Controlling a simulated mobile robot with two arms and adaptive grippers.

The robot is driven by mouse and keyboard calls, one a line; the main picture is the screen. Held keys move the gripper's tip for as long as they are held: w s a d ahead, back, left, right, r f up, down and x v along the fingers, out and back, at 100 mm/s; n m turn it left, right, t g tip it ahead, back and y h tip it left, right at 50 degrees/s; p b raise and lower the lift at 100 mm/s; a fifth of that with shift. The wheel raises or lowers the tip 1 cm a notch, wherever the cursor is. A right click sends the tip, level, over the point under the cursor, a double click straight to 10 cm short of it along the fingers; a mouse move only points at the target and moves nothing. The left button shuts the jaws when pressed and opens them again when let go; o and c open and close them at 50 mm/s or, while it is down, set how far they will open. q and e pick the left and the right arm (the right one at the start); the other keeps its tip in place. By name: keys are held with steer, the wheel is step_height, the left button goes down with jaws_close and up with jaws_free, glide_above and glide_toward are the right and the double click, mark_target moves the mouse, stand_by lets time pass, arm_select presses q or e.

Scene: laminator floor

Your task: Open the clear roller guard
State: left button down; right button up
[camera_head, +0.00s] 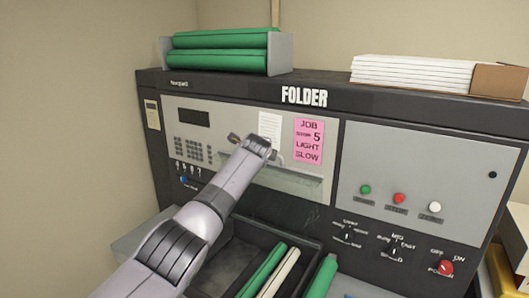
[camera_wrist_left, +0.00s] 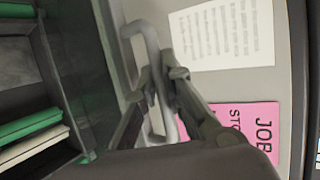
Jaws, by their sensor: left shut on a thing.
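The clear roller guard (camera_head: 300,184) is a see-through panel low on the front of the folder machine, below the pink note. It looks closed against the opening, though my arm covers part of it. A grey bar handle (camera_wrist_left: 156,52) shows in the left wrist view, beside the white sheet. My left gripper (camera_head: 262,143) reaches the handle from the left in the head view. In the left wrist view its fingers (camera_wrist_left: 165,86) are shut around the middle of the handle. My right gripper is in neither view.
A dark tray (camera_head: 228,243) with green and cream rollers (camera_head: 266,272) lies below the guard. More green rollers (camera_head: 218,52) sit in a rack on top, with a white paper stack (camera_head: 412,72) at right. A pink note (camera_head: 309,141) and button panel (camera_head: 420,175) are on the front.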

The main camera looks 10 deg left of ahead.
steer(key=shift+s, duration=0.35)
arm_select(q)
steer(key=c, duration=1.7)
jaws_free()
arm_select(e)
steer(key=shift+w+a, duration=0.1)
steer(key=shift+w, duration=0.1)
arm_select(q)
steer(key=shift+s, duration=0.1)
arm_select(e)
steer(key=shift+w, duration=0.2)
arm_select(q)
steer(key=shift+v, duration=5.95)
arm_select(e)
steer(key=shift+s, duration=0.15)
arm_select(q)
steer(key=shift+r, duration=0.1)
